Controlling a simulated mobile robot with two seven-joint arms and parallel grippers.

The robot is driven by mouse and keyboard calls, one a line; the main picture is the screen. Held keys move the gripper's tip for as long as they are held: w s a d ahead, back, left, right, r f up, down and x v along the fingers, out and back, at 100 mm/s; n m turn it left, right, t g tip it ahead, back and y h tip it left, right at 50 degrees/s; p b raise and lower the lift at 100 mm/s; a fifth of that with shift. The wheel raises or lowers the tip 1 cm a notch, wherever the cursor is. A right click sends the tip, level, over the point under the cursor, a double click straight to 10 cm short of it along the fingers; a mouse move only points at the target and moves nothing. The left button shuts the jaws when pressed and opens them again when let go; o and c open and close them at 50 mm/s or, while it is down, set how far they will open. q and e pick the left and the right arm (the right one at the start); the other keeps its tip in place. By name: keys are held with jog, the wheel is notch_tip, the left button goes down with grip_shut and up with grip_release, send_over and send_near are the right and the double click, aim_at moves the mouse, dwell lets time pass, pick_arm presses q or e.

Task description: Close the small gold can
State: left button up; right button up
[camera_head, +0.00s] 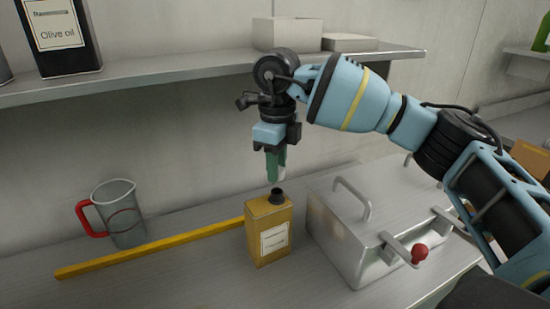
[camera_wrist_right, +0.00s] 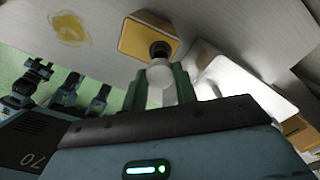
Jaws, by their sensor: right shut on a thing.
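The small gold can (camera_head: 268,230) stands upright on the bench, with a pale label on its front. Its short dark neck (camera_head: 277,195) points up and has no cap on it. My right gripper (camera_head: 275,169) is above the neck, its green fingers pointing down. It is shut on a small whitish cap (camera_head: 283,174), which is partly hidden by the fingers. In the right wrist view the cap (camera_wrist_right: 160,82) sits between the fingertips, close to the can's dark neck (camera_wrist_right: 160,50). A gap shows between cap and neck in the head view. My left gripper is not in view.
A metal box (camera_head: 345,232) with handles and a red knob (camera_head: 419,252) stands close right of the can. A yellow bar (camera_head: 150,247) lies to the left, before a jug (camera_head: 122,215) with a red handle. A shelf (camera_head: 190,75) with a dark olive oil tin (camera_head: 60,35) runs above.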

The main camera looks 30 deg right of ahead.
aim_at(277, 191)
jog(key=shift+f, duration=0.75)
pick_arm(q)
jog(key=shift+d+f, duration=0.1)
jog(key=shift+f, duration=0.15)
pick_arm(e)
jog(key=shift+f, duration=0.65)
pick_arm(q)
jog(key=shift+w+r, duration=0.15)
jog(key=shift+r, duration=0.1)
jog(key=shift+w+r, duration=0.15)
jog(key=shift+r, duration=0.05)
pick_arm(e)
jog(key=shift+f, duration=0.15)
jog(key=shift+f, duration=0.55)
dwell(1.0)
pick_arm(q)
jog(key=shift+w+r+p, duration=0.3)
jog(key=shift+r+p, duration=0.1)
pick_arm(e)
jog(key=shift+f, duration=0.45)
dwell(1.3)
jog(key=o, duration=0.9)
